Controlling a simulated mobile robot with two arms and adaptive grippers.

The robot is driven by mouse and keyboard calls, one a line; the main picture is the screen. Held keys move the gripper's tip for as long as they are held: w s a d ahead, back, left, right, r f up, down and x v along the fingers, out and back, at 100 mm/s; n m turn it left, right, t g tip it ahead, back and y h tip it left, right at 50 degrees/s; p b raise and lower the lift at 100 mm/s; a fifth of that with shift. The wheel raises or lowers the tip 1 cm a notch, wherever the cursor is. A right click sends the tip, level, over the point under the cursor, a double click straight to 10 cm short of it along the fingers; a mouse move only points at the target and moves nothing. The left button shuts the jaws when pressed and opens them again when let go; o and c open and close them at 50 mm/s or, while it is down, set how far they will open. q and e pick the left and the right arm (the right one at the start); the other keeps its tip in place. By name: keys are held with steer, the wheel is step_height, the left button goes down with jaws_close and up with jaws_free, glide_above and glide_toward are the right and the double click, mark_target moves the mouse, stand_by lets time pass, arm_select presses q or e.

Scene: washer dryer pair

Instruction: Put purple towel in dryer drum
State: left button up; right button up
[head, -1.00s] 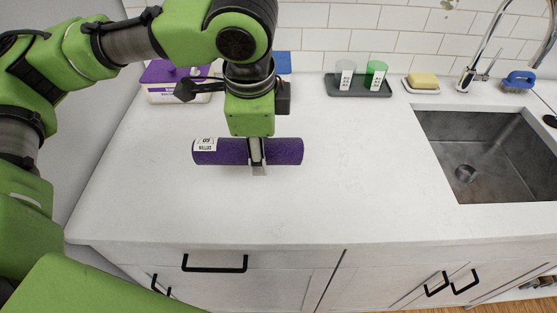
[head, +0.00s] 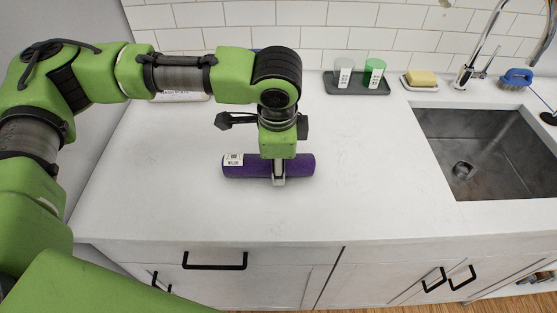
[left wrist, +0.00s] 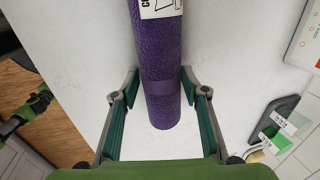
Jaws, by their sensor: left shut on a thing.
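The purple towel (head: 240,171) is a rolled cylinder with a white printed label near its left end in the head view. In the left wrist view the towel (left wrist: 158,60) runs from the top edge to the middle. My left gripper (head: 278,180) is shut on the towel, with one finger on each side near its middle. The fingers also show in the left wrist view (left wrist: 162,88). The towel is over the white counter; I cannot tell whether it touches it. The dryer is not in view.
The white counter (head: 150,200) is clear around the towel. A dark tray (head: 338,91) with a clear cup (head: 344,71) and green cup (head: 374,70) stands at the back. Right are a yellow sponge (head: 421,78), sink (head: 470,180) and blue brush (head: 517,77). A labelled container (head: 182,97) is mostly hidden.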

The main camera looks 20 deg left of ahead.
arm_select(q)
steer(key=o, duration=1.2)
steer(key=shift+f, duration=0.15)
steer(key=shift+o, duration=0.5)
